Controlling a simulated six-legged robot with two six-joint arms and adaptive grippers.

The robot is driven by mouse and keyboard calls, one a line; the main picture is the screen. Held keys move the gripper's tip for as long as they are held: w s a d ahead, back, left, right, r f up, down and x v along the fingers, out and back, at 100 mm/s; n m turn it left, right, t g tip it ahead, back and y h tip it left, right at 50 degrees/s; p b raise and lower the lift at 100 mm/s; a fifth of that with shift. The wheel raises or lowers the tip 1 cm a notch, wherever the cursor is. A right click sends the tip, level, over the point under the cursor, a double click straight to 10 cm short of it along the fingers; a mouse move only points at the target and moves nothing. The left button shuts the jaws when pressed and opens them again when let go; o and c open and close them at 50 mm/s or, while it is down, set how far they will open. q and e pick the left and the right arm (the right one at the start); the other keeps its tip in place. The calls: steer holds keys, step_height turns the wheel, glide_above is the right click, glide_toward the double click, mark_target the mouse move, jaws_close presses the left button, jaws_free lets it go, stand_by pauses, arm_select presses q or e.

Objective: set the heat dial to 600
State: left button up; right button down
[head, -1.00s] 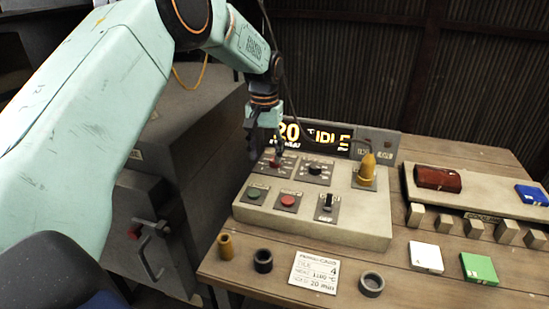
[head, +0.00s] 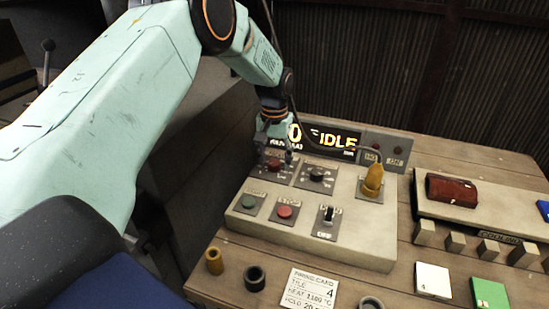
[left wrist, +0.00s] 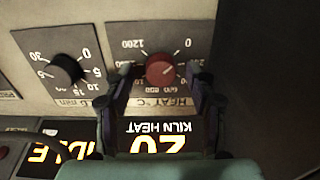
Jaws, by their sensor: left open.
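The red heat dial (head: 274,166) sits on the upper left of the pale control panel (head: 330,250). In the left wrist view the dial (left wrist: 160,70) appears upside down, with a scale from 0 to 1200 and a "HEAT °C" label. My left gripper (head: 275,152) is open over the dial. In the left wrist view its fingertips (left wrist: 161,82) stand on either side of the dial, with visible gaps. The knob's exact setting is not clear. The display (head: 335,138) reads "IDLE"; the left wrist view shows "20" and "KILN HEAT". My right gripper is not in view.
A black dial (head: 317,174) is right of the heat dial. Below are a green button (head: 248,201), a red button (head: 285,212) and a black switch (head: 328,215). A yellow cone-shaped part (head: 373,182) stands at the panel's right. A firing card (head: 310,289) lies on the table in front.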

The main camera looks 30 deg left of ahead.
arm_select(q)
steer(key=shift+d, duration=0.1)
steer(key=shift+c, duration=0.9)
steer(key=shift+a+f, duration=0.15)
steer(key=shift+a, duration=0.05)
steer(key=c, duration=0.3)
steer(key=shift+c, duration=0.7)
steer(key=shift+d, duration=0.1)
steer(key=c, duration=0.3)
steer(key=shift+c, duration=1.2)
